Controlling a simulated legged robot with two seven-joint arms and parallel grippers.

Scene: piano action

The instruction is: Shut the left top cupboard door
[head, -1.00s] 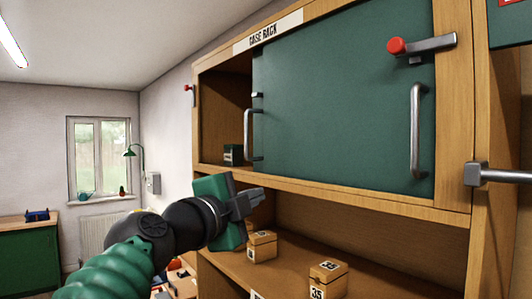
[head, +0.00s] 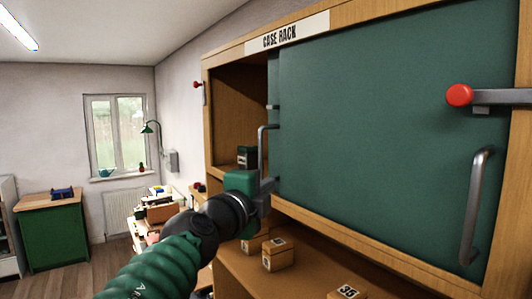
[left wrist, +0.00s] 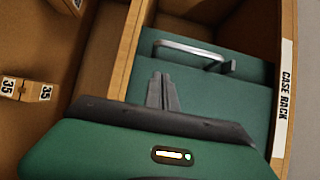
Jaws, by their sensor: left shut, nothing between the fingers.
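The top cupboard has green door panels stacked toward the right, with its left end open. A narrow strip of one green panel (head: 273,85) shows at the left edge of the large panel (head: 390,120). A grey bar handle (head: 264,155) stands at that left edge; it also shows in the left wrist view (left wrist: 190,49). My left gripper (head: 264,197) is shut and empty, close to the handle's lower end. In the left wrist view its fingers (left wrist: 161,90) point at the green panel just short of the handle. I cannot tell whether they touch. My right gripper is out of view.
A red-knobbed latch (head: 460,95) and a second handle (head: 476,205) are at the right. Numbered wooden boxes (head: 278,255) sit on the shelf below. A cluttered bench (head: 160,212) is behind my arm.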

